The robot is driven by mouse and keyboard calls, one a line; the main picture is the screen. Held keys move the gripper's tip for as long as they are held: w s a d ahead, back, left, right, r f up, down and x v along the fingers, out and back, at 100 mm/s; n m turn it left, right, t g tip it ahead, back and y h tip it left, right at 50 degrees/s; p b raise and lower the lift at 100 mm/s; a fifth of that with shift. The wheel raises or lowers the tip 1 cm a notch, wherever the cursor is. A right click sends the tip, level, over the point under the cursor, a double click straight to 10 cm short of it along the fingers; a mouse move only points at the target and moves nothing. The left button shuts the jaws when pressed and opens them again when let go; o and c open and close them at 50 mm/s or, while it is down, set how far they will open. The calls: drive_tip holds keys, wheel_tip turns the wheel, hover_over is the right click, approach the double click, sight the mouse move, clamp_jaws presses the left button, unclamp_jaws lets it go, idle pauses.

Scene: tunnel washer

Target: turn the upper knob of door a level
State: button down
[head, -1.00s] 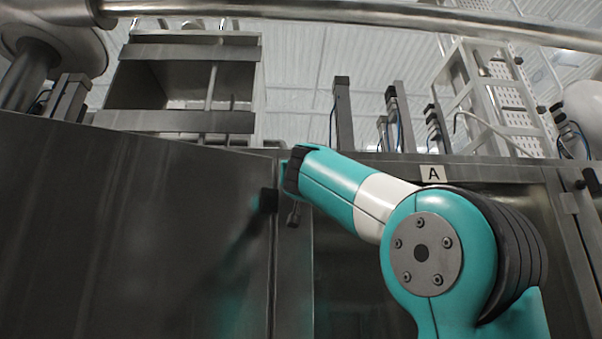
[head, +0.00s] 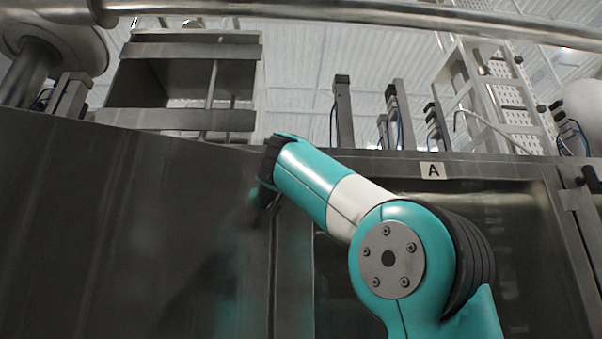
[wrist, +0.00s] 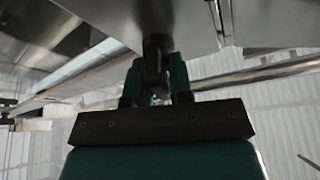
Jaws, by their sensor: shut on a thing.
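Door A (head: 430,235) is a dark metal panel at the right in the head view, under a white label with the letter A (head: 432,171). My gripper is at the door's upper left edge. In the wrist view my gripper (wrist: 155,88) is shut on a dark knob (wrist: 157,45), which sticks out from a metal surface. The fingers stand on either side of it. In the head view my teal arm and wrist cover most of the knob, so its angle is hard to tell.
A large dark metal panel (head: 110,230) fills the left. Another dark knob (head: 591,180) sits at the far right edge. A horizontal pipe (head: 350,14) runs across the top. Posts and an open metal box (head: 185,120) stand above the doors.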

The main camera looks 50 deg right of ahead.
drive_tip(key=m+g, duration=0.1)
drive_tip(key=m, duration=0.2)
drive_tip(key=m+g+p, duration=0.1)
drive_tip(key=m+g, duration=0.1)
drive_tip(key=m, duration=0.1)
drive_tip(key=shift+r+h, duration=0.15)
drive_tip(key=shift+h, duration=0.15)
drive_tip(key=shift+m+g+p, duration=0.3)
drive_tip(key=shift+m+g, duration=0.5)
drive_tip(key=shift+m, duration=1.2)
drive_tip(key=c, duration=1.2)
unclamp_jaws()
drive_tip(key=shift+o, duration=0.2)
drive_tip(key=shift+a, duration=0.15)
